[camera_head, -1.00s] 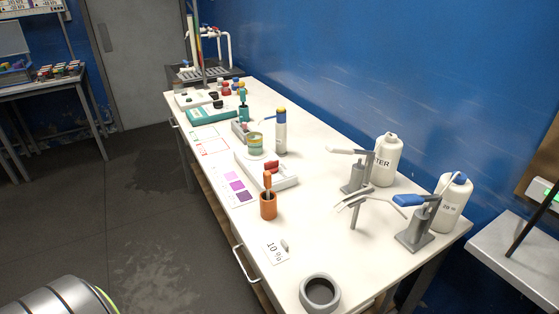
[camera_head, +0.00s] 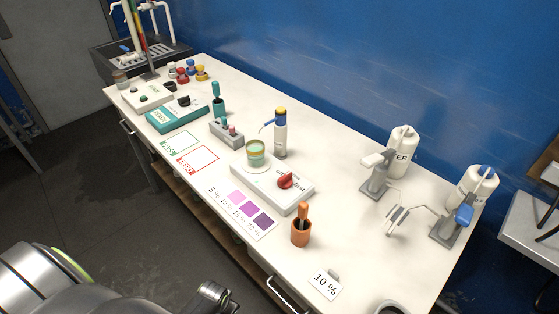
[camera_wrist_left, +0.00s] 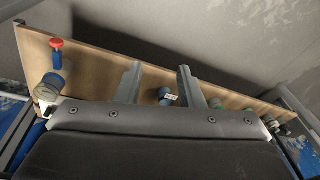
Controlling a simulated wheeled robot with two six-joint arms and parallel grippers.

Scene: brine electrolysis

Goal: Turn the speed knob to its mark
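The red speed knob (camera_head: 285,181) sits on the right part of the white stirrer's top (camera_head: 271,198). Lettering beside it reads "fast"; the rest is too small to read, and I cannot make out the mark or the knob's exact pointing. A beaker (camera_head: 256,152) with greenish and orange-brown bands stands on the round plate of the stirrer. My left gripper (camera_wrist_left: 158,84) shows in the left wrist view with its two fingers apart and nothing between them. It is away from the knob, which that view does not show. My right gripper is in neither view.
An orange cup (camera_head: 301,234) with an orange-handled tool stands just in front of the stirrer. A blue-and-yellow-topped bottle (camera_head: 280,135) stands behind it. Purple colour cards (camera_head: 252,208) lie along the near edge.

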